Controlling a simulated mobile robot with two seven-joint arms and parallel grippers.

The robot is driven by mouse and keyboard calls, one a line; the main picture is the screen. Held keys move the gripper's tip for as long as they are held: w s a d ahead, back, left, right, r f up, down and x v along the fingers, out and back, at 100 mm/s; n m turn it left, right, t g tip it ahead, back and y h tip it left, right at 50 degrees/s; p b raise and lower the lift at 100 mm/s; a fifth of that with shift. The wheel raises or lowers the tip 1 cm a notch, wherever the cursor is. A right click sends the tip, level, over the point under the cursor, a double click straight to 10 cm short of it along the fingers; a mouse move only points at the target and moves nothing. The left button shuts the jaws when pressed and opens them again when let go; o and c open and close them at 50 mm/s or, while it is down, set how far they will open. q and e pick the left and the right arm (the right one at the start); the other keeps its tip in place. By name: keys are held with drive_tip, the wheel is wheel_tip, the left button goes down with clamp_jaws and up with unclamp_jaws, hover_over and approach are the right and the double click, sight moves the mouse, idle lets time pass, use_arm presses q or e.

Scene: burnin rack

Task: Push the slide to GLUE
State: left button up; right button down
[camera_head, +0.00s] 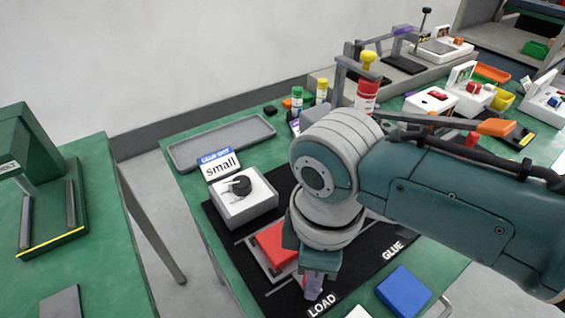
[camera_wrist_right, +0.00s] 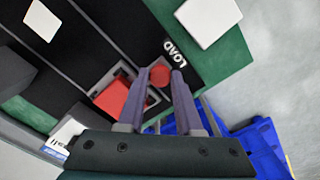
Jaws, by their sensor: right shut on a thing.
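The slide (camera_head: 254,257) is a pale grey carriage on a black track mat (camera_head: 225,232), with a red block (camera_head: 270,243) on it. It stands at the end marked LOAD (camera_head: 322,305); the GLUE mark (camera_head: 393,250) is at the other end, to the right. My right gripper (camera_head: 313,290) points down at the slide beside the red block. In the right wrist view its fingers (camera_wrist_right: 160,76) are closed on a round red knob (camera_wrist_right: 159,75) next to the red block (camera_wrist_right: 112,100). My wrist hides part of the slide and track. My left gripper is not in view.
A white box with a black dial (camera_head: 245,200) and a "small" sign stands left of the track. A grey tray (camera_head: 222,140) lies behind. A blue block (camera_head: 404,291) sits right of the track on the green table. Bottles (camera_head: 322,90) stand at the back.

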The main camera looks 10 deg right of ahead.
drive_tip(key=w+d, duration=0.1)
drive_tip(key=d, duration=0.3)
drive_tip(key=w+d, duration=0.1)
drive_tip(key=d, duration=0.2)
drive_tip(key=shift+w+d+p, duration=0.1)
drive_tip(key=shift+w+p, duration=0.2)
drive_tip(key=c, duration=0.6)
unclamp_jaws()
drive_tip(key=shift+r, duration=0.1)
